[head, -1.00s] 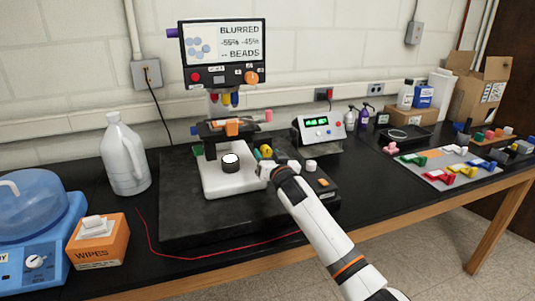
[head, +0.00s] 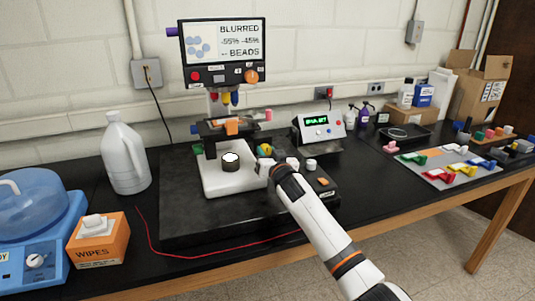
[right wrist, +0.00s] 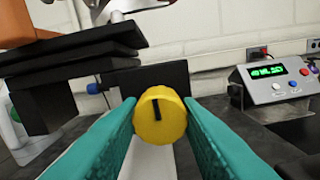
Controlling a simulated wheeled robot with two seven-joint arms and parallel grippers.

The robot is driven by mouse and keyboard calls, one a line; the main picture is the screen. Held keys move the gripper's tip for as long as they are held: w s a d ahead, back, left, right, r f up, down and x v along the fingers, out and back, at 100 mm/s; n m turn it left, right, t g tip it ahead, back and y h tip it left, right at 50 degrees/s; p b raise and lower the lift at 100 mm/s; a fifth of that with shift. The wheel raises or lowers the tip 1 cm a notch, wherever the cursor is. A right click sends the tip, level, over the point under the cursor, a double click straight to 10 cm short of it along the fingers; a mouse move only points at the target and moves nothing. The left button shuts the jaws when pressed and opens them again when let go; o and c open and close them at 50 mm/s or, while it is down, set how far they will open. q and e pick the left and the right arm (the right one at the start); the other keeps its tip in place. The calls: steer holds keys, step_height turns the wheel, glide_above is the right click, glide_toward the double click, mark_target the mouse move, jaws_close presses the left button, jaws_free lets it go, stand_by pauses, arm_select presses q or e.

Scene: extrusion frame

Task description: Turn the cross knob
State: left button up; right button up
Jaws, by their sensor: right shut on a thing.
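A round yellow knob (right wrist: 160,118) with a short dark line on its face is in the middle of the right wrist view. It sits low beside the microscope stage, and its yellow also shows in the head view (head: 265,150). The dark line stands nearly upright. The two teal fingers of my right gripper (right wrist: 161,128) are shut on the knob from both sides. In the head view my right gripper (head: 272,163) reaches in from the front right, partly covering this area. I cannot make out a cross shape on the knob. My left gripper is not in view.
The microscope's screen (head: 222,45) reads BLURRED, with BEADS below. A white base (head: 232,182) with a dark round knob (head: 230,165) stands on the black slab. A control box (head: 322,128) stands at right, a jug (head: 125,155) and wipes box (head: 98,243) at left.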

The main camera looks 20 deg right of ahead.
steer(key=n+p, duration=0.1)
steer(key=n, duration=0.5)
steer(key=shift+n, duration=0.4)
steer(key=n+p, duration=0.1)
steer(key=n, duration=0.5)
steer(key=shift+n, duration=0.4)
steer(key=o, duration=1)
steer(key=shift+c, duration=0.2)
steer(key=s, duration=1.2)
steer(key=shift+d+b, duration=0.2)
steer(key=shift+b, duration=0.25)
